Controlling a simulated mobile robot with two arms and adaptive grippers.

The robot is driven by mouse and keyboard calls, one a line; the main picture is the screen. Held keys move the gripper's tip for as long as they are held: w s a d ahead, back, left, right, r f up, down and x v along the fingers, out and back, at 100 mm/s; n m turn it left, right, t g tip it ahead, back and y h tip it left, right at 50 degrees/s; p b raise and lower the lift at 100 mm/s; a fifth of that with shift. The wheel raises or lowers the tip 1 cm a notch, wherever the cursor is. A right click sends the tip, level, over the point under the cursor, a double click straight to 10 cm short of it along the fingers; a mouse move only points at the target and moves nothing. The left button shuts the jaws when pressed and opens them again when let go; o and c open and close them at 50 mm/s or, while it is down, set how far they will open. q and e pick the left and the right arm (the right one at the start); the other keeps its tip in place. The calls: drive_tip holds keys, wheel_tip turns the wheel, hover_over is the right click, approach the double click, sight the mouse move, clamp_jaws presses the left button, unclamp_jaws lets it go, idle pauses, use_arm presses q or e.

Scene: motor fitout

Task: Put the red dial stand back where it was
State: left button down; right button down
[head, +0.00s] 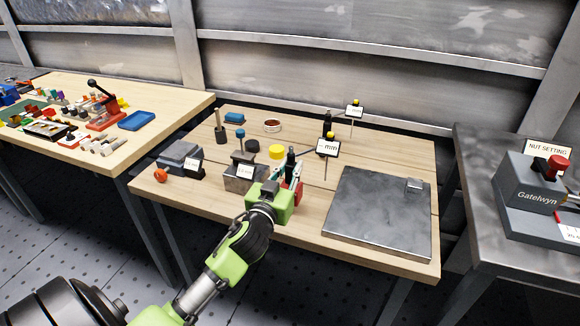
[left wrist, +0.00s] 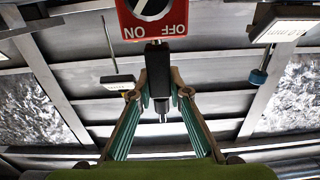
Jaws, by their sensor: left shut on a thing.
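The red dial stand (head: 298,184) is beside my left gripper (head: 284,185) over the front middle of the wooden table, partly hidden by the gripper. In the left wrist view its red base with the ON/OFF switch (left wrist: 155,14) fills the top middle. The fingers of my left gripper (left wrist: 159,94) are shut on its black post (left wrist: 158,75). In the head view a dial marked mm (head: 328,147) shows just right of the post. I cannot tell whether the base touches the table. My right gripper is not in view.
A second dial stand with a black post (head: 327,124) stands behind. A grey plate (head: 380,220) with a small metal block lies at right. Clear wood shows at front left.

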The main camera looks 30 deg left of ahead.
sight(289, 182)
use_arm(q)
drive_tip(key=shift+w, duration=0.2)
wheel_tip(289, 182, down, 3)
drive_tip(key=shift+w+a+f, duration=0.1)
drive_tip(key=shift+f+b, duration=0.1)
drive_tip(key=shift+b, duration=0.25)
drive_tip(key=c, duration=2)
unclamp_jaws()
drive_tip(key=shift+f, duration=0.2)
drive_tip(key=shift+o, duration=0.5)
